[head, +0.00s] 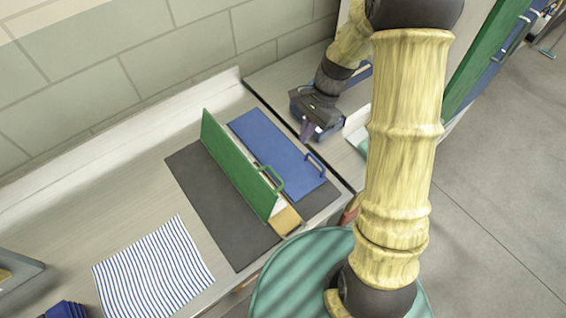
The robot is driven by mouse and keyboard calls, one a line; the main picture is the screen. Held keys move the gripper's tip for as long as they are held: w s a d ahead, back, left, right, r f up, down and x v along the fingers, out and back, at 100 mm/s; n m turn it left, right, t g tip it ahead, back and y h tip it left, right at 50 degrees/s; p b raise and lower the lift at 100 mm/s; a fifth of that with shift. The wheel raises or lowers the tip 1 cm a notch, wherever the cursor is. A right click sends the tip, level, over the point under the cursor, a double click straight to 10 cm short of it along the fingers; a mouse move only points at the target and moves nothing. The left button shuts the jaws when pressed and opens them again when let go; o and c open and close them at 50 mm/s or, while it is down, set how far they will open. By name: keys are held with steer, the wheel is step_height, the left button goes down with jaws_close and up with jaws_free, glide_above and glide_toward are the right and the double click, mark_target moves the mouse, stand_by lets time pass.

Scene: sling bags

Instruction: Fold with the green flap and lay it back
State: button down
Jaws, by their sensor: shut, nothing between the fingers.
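The green flap (235,168) stands up on its long edge, tilted near upright, over the dark mat (225,230) on the counter. A green handle sits near its front end. A blue flap (270,150) with a blue handle (316,164) lies flat to its right. A strip of white and a tan end piece (287,219) show between them at the front. My gripper (306,134) is shut and empty, to the right of the blue flap's far end and apart from the green flap. Its fingertips are small and dark in the picture.
A blue-and-white striped cloth (152,268) lies flat on the counter at the left front. A blue item (67,310) and a grey tray (18,276) are at the lower left. A tiled wall (130,60) runs behind. Bare counter lies left of the mat.

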steer(key=s+a+f+p, duration=0.4)
steer(key=a+f, duration=0.2)
steer(key=f, duration=0.2)
steer(key=shift+s+a, duration=0.15)
steer(key=shift+s, duration=0.05)
